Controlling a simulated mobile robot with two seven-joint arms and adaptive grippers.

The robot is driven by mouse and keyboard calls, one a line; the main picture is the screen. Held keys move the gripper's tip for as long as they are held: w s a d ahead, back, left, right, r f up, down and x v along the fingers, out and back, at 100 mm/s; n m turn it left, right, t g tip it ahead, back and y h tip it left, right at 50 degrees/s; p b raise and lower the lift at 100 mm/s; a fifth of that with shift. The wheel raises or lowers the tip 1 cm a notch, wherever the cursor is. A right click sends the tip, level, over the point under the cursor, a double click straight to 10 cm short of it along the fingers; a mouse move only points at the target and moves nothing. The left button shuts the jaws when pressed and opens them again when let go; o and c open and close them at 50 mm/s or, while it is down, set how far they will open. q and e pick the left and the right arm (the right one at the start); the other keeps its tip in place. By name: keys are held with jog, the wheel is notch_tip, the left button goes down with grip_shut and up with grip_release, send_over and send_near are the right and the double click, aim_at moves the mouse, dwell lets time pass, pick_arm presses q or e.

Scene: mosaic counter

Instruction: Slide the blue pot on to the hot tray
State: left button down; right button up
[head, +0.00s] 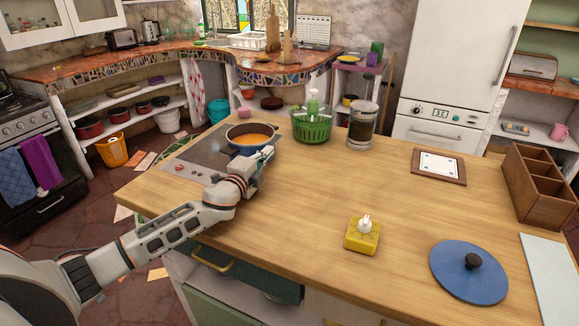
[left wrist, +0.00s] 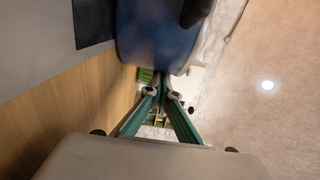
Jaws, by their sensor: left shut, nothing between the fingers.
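The blue pot (head: 268,152), with orange food inside, stands upright at the right part of the flat grey hot tray (head: 195,155). I cannot tell whether its whole base is on the tray. My left gripper (head: 266,160) is shut and empty at the pot's near side. Its closed fingers (left wrist: 163,80) show in the left wrist view, close against the blue pot wall (left wrist: 155,35); I cannot tell whether they touch. The gripper and wrist hide part of the tray's near edge. My right gripper is not in view.
A green basket (head: 312,126) with a bottle and a glass jar (head: 363,124) stand right of the pot. The counter's middle is clear.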

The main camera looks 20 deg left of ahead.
pick_arm(q)
jog(key=w+a, duration=0.1)
jog(key=a, duration=0.2)
jog(key=a+b, duration=0.1)
jog(key=a, duration=0.2)
jog(key=w+a, duration=0.1)
jog(key=a, duration=0.3)
jog(key=shift+w+a+b, duration=0.1)
jog(key=shift+w+b, duration=0.2)
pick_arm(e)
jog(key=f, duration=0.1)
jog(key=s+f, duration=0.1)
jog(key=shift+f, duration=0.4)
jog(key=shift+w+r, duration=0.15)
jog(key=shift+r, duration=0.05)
